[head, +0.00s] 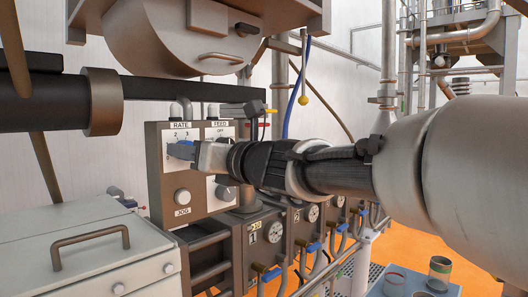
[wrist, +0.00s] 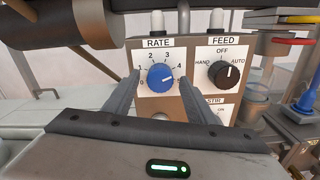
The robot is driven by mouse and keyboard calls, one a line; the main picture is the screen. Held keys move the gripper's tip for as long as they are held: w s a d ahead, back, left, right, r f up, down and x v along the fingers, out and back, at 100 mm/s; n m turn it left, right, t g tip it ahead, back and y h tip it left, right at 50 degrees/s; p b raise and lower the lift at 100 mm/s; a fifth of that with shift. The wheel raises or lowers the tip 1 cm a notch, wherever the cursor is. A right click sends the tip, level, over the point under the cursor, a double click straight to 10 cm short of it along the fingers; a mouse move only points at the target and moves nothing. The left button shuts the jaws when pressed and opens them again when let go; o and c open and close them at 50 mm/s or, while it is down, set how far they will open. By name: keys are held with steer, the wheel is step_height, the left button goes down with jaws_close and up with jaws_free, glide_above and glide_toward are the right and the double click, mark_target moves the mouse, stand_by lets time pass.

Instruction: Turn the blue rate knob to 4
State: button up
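The blue rate knob (wrist: 161,77) sits on a white RATE dial plate with numbers around it, 0 at lower left and 4 at upper right. Its small white mark seems to point right, around or just below the 4; the exact reading is hard to tell. My gripper (wrist: 158,88) is open, with one finger to the left and one to the right of the knob. Gaps show between fingers and knob. The right finger covers the dial's lower right. In the head view the knob (head: 180,151) shows blue just left of my gripper (head: 195,153).
A white JOG button (head: 182,197) is below on the panel (head: 157,190). A dark horizontal pipe (head: 160,89) runs above. A grey cabinet (head: 80,250) stands at lower left.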

steer(key=shift+s+d, duration=0.1)
steer(key=p+v, duration=0.1)
steer(key=v, duration=1.6)
steer(key=shift+s, duration=0.15)
steer(key=s+d+f+n+g+h, duration=0.2)
steer(key=s+f+n+h, duration=0.15)
steer(key=f+n, duration=0.5)
steer(key=s+d+f+n+g+h, duration=0.2)
steer(key=s+f+n+h, duration=0.15)
steer(key=f+n, duration=0.45)
steer(key=s+d+f+n+g+h, duration=0.1)
steer(key=s+d+f+n+h, duration=0.2)
steer(key=d+f+n, duration=0.3)
steer(key=s+d+f+n+g+h, duration=0.1)
steer(key=s+d+f+n+h, duration=0.2)
steer(key=d+f+n, duration=0.3)
step_height(320, 180, up, 15)
steer(key=d+p, duration=0.2)
steer(key=p, duration=1.2)
steer(key=shift+h+p, duration=0.3)
steer(key=shift+h, duration=0.1)
